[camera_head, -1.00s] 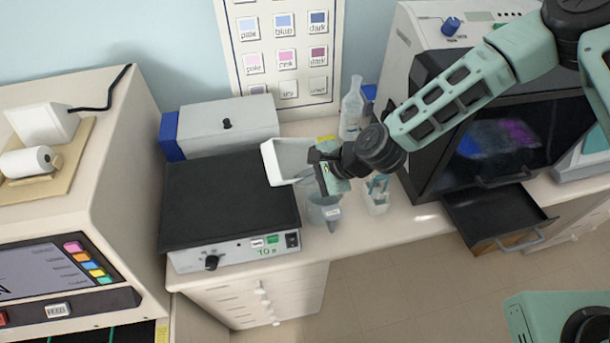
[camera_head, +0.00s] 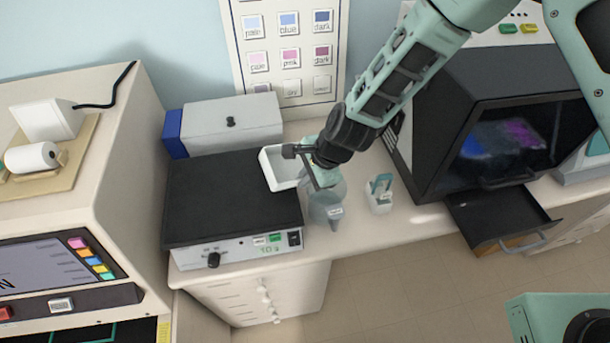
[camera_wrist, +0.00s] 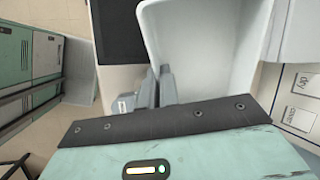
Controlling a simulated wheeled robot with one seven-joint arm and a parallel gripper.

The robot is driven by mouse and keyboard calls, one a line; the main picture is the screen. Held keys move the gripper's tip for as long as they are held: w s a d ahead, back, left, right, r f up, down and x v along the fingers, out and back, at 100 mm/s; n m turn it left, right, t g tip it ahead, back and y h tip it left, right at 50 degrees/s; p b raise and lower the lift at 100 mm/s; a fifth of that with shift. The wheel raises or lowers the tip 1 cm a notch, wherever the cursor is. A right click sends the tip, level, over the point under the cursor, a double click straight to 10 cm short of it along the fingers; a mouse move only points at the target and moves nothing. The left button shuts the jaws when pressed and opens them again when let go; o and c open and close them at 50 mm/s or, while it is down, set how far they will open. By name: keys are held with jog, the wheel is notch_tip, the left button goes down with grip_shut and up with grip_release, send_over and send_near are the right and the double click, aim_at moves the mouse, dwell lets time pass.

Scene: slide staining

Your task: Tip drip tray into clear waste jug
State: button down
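The drip tray (camera_head: 271,171) is a white, open, shallow box. It hangs at the right edge of the black-topped box, and its hollow inside shows. In the wrist view the tray (camera_wrist: 205,45) fills the top middle. My gripper (camera_head: 303,160) is shut on the tray's right side; its dark fingers (camera_wrist: 165,88) show at the tray's edge. The clear waste jug (camera_head: 323,208) is greyish and see-through with a small label. It stands on the counter just below and right of my gripper, partly hidden by it. I cannot tell whether the tray touches the jug.
The black-topped box (camera_head: 225,200) stands left of the jug. A small white container with a teal handle (camera_head: 380,194) stands to the right. A dark-fronted cabinet (camera_head: 500,130) with an open drawer (camera_head: 500,215) is further right. A grey box (camera_head: 230,125) is behind.

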jog(key=shift+a+f+g+h, duration=0.2)
jog(key=shift+f+g+h, duration=0.15)
jog(key=shift+h, duration=0.65)
jog(key=shift+a, duration=0.1)
jog(key=shift+f+h, duration=0.2)
jog(key=shift+h, duration=0.3)
jog(key=shift+f+g+h, duration=0.2)
jog(key=shift+g+h, duration=0.05)
jog(key=shift+h, duration=0.55)
jog(key=shift+w, duration=0.1)
